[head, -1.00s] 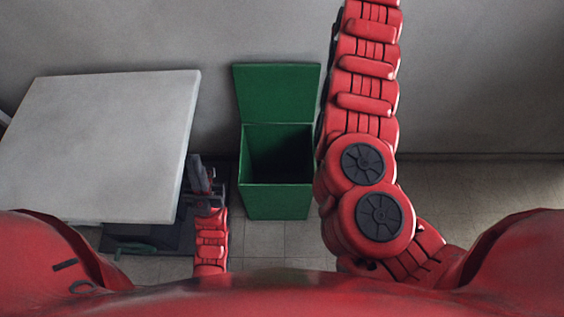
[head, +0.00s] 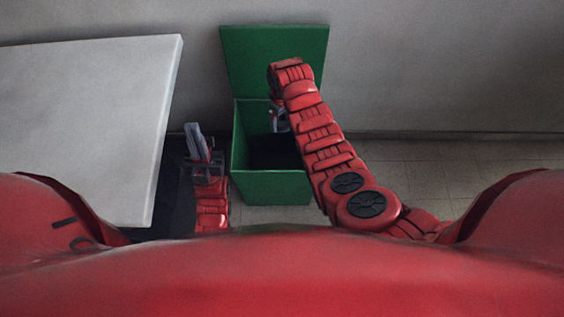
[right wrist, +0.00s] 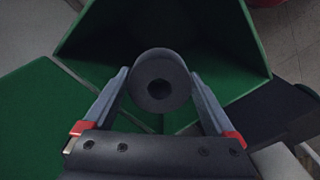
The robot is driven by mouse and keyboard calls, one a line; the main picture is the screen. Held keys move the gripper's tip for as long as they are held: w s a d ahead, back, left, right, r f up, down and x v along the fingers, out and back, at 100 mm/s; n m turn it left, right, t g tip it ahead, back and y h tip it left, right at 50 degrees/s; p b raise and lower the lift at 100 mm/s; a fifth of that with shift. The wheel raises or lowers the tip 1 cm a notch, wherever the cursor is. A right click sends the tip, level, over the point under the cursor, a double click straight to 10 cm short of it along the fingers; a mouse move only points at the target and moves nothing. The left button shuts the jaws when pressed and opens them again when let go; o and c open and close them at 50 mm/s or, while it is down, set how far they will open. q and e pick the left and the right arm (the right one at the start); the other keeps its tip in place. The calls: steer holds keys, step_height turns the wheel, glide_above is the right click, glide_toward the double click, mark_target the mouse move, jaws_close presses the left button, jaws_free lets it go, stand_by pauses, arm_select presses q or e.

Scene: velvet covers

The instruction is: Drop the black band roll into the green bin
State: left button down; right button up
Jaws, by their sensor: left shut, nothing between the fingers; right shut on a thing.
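The black band roll (right wrist: 160,82) is a dark cylinder with a hole in its end, seen in the right wrist view. My right gripper (right wrist: 160,88) is shut on it, one finger on each side. In the head view the right gripper (head: 279,120) is over the open mouth of the green bin (head: 272,187), mostly hidden by my arm; the roll cannot be made out there. In the right wrist view the green bin (right wrist: 215,45) lies below the roll. My left gripper (head: 198,140) is shut and empty, left of the bin.
The bin's green lid (head: 240,60) stands open at the back, near the grey wall. A pale table (head: 80,120) is on the left, with its edge close to my left gripper. Tiled floor is free on the right.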

steer(key=shift+s+a+f, duration=0.2)
steer(key=shift+s+f, duration=0.1)
steer(key=shift+f, duration=0.35)
step_height(320, 180, down, 6)
steer(key=b, duration=0.4)
steer(key=shift+r, duration=0.2)
steer(key=o, duration=1.1)
steer(key=shift+c, duration=0.2)
steer(key=shift+r, duration=0.15)
step_height(320, 180, up, 11)
steer(key=shift+w+r+b, duration=0.15)
steer(key=shift+b, duration=0.15)
step_height(320, 180, up, 6)
steer(key=p, duration=0.5)
steer(key=shift+s, duration=0.2)
